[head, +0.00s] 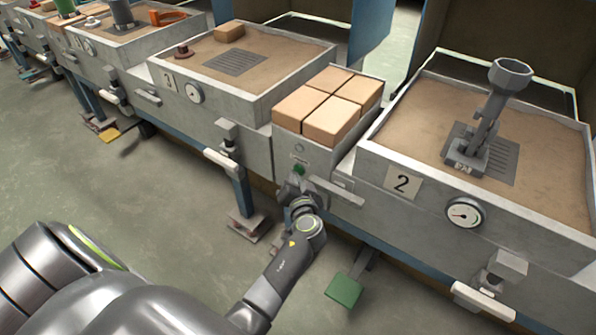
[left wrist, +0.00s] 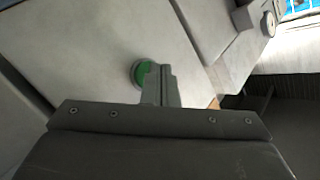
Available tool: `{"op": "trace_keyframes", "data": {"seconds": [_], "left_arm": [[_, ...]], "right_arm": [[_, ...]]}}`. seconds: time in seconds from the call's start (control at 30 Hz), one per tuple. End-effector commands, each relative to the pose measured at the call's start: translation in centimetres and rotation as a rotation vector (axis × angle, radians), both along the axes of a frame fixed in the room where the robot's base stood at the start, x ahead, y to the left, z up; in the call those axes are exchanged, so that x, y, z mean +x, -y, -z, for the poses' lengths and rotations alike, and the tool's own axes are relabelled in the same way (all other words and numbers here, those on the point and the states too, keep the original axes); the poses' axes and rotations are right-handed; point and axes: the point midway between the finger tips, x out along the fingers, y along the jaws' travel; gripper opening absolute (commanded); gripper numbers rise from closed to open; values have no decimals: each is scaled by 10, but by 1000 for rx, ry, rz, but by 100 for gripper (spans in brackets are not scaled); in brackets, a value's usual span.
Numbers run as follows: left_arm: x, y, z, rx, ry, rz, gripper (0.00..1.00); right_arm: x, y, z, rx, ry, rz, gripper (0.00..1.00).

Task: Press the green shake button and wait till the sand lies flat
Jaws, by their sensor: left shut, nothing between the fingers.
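The green shake button (head: 299,170) sits on the grey front panel below the bricks. In the left wrist view the button (left wrist: 140,72) is partly covered by the shut fingers. My left gripper (head: 297,184) is shut and empty, its tips at or just in front of the button; I cannot tell whether they touch it. It also shows in the left wrist view (left wrist: 156,75). The sand bed of station 2 (head: 412,117) lies to the right and looks mostly level. A grey metal part with a cup-shaped top (head: 490,115) stands upright on its grate. My right gripper is not in view.
Several tan bricks (head: 330,105) fill the box above the button. A round gauge (head: 465,213) is on the right station's front. A green pedal (head: 344,290) is near the floor. Another sand bed (head: 284,47) with one brick is at the left.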

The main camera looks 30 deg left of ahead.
Motion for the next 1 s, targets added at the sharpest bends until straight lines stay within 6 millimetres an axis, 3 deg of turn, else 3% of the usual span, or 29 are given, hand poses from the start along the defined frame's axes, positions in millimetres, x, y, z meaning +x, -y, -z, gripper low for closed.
{"op": "trace_keyframes", "data": {"seconds": [1.0], "left_arm": [[13,1,-3,-1,8,2,0]], "right_arm": [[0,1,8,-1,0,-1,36]]}}
